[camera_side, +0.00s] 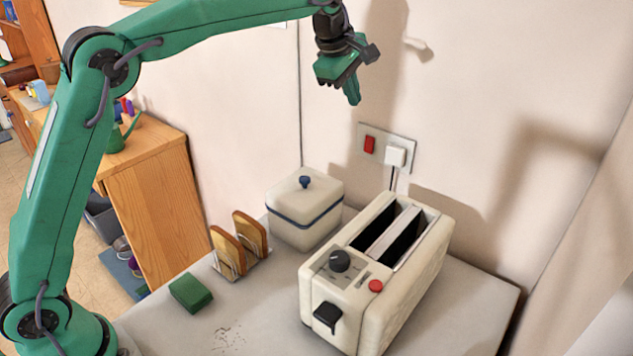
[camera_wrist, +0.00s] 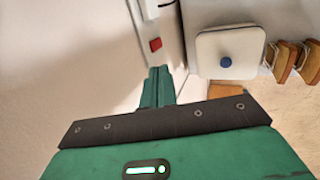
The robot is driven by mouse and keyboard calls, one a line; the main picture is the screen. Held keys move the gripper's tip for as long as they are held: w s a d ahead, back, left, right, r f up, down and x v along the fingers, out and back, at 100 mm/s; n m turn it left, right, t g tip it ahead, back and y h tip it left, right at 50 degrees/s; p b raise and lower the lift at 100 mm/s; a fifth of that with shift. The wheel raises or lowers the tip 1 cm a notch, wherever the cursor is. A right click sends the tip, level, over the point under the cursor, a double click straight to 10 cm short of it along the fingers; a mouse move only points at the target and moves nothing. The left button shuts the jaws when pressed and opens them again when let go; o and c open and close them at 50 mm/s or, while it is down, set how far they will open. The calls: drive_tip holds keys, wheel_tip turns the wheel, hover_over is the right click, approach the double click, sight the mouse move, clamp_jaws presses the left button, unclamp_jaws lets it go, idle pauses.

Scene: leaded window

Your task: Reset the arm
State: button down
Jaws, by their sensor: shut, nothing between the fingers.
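My green arm reaches from the lower left across the top of the side view. My gripper (camera_side: 353,95) hangs high above the worktop, above and behind the toaster, in front of the wall. Its fingers are shut with nothing between them. In the wrist view, my gripper (camera_wrist: 158,80) shows its green fingers together, pointing up the picture past the wall socket. It touches nothing that I can see.
A cream two-slot toaster (camera_side: 340,285) stands on the worktop (camera_side: 255,325). A plugged-in socket (camera_side: 386,148) is on the wall. Crumbs lie at the front.

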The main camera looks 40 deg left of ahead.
drive_tip(key=s+a+r+m, duration=0.1)
drive_tip(key=s+a+m, duration=0.35)
drive_tip(key=s, duration=0.55)
drive_tip(key=s+a+r+m, duration=0.25)
drive_tip(key=s+m, duration=0.25)
drive_tip(key=s, duration=0.5)
drive_tip(key=s+a+f+m, duration=0.1)
drive_tip(key=s+f+m, duration=0.3)
drive_tip(key=s, duration=0.5)
drive_tip(key=s+a+f+m, duration=0.2)
drive_tip(key=s+f+m, duration=0.2)
drive_tip(key=s+f, duration=0.3)
drive_tip(key=shift+s+a+t+y, duration=0.15)
drive_tip(key=shift+s+t+y, duration=0.25)
drive_tip(key=shift+s, duration=0.65)
